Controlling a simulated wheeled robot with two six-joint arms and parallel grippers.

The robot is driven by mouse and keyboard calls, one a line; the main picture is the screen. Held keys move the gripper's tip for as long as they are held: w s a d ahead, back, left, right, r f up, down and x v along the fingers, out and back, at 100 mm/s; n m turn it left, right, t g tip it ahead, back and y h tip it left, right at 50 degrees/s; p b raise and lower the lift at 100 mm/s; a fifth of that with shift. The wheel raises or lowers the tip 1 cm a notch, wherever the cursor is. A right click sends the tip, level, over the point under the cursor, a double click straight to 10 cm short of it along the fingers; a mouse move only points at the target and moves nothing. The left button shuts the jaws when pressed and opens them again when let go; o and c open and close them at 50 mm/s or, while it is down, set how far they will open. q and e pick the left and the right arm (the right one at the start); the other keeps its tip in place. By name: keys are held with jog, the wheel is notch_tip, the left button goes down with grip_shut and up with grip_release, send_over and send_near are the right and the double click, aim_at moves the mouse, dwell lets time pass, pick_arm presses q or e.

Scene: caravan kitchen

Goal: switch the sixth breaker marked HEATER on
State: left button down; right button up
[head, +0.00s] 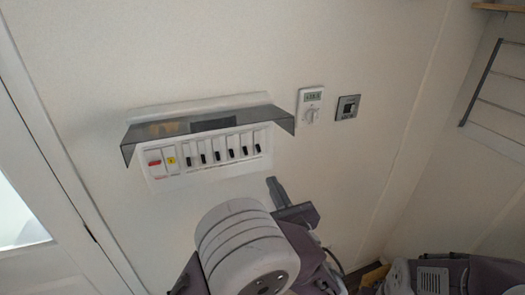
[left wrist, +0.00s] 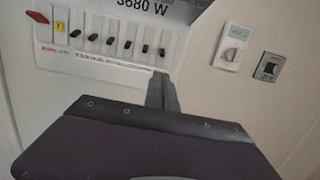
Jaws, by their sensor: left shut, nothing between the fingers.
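A white breaker panel (head: 210,170) is on the wall under a raised, tinted cover (head: 195,128). It holds a row of black-levered breakers. The sixth breaker (head: 257,148) is the rightmost one; it also shows in the left wrist view (left wrist: 161,52). Its marking is too small to read, and I cannot tell its lever's position for sure. My left gripper (head: 273,184) is shut and empty, just below the panel's right end and apart from the levers. In the left wrist view its fingers (left wrist: 160,88) point up, below the sixth breaker. My right gripper is not in view.
A red switch (head: 154,162) and a yellow-marked one (head: 171,160) sit at the panel's left end. A white thermostat (head: 310,105) and a dark wall switch (head: 347,107) are to the right. The cover juts out above the breakers. The wall below the panel is bare.

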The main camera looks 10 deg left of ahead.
aim_at(257, 152)
pick_arm(q)
jog(key=p+x, duration=0.3)
jog(key=x, duration=0.5)
jog(key=shift+w+a+r, duration=0.1)
jog(key=shift+w+a, duration=0.1)
jog(key=shift+w, duration=0.15)
jog(key=shift+w+a, duration=0.3)
jog(key=shift+w, duration=0.2)
